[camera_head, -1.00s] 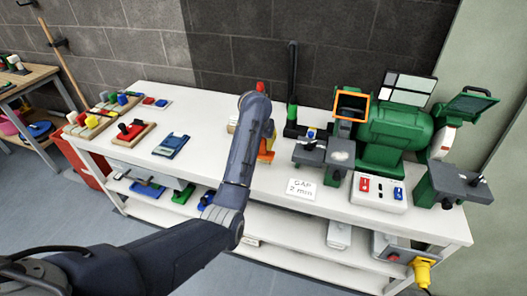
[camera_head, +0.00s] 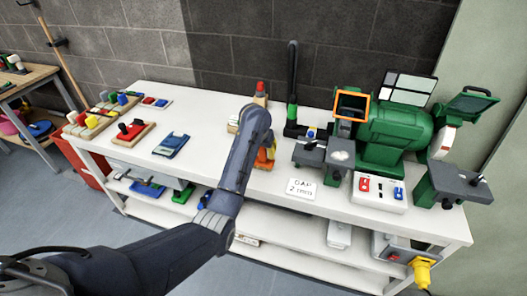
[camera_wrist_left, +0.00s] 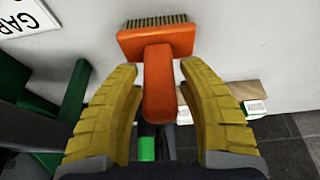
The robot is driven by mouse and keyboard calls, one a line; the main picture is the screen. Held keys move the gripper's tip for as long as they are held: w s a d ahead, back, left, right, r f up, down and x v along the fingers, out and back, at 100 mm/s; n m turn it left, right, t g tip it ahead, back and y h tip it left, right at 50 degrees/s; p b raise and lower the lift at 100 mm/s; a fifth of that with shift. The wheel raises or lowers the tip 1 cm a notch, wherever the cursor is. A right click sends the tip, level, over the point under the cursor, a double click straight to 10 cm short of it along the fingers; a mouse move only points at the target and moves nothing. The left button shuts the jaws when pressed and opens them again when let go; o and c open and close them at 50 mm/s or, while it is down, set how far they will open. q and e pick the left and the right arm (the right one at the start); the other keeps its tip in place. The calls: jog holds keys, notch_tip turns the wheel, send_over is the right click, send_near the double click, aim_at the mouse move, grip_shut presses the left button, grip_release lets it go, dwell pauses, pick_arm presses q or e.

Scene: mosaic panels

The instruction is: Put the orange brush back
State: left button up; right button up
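The orange brush (camera_wrist_left: 158,65) has a bristled head and a thick handle. In the left wrist view its head is at the top centre and its handle points down the picture. My left gripper (camera_wrist_left: 160,92) has yellow ribbed fingers, one on each side of the handle. Narrow gaps show between the fingers and the handle, so it looks open around it. In the head view my left arm covers most of the gripper. An orange patch, likely the brush (camera_head: 265,157), shows just right of the arm on the white bench. My right gripper is in neither view.
On the white bench (camera_head: 205,117), a green grinder (camera_head: 397,137) stands at the right. A black post with a green band (camera_head: 292,110) and a "GAP 2 mm" card (camera_head: 302,188) are nearby. A blue tray (camera_head: 171,145) lies left, with clear bench around it.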

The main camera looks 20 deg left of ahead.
pick_arm(q)
jog(key=shift+o, duration=0.6)
jog(key=shift+r, duration=0.1)
jog(key=shift+r, duration=0.2)
jog(key=v, duration=1.1)
jog(key=shift+s+r, duration=0.2)
jog(key=shift+r, duration=0.15)
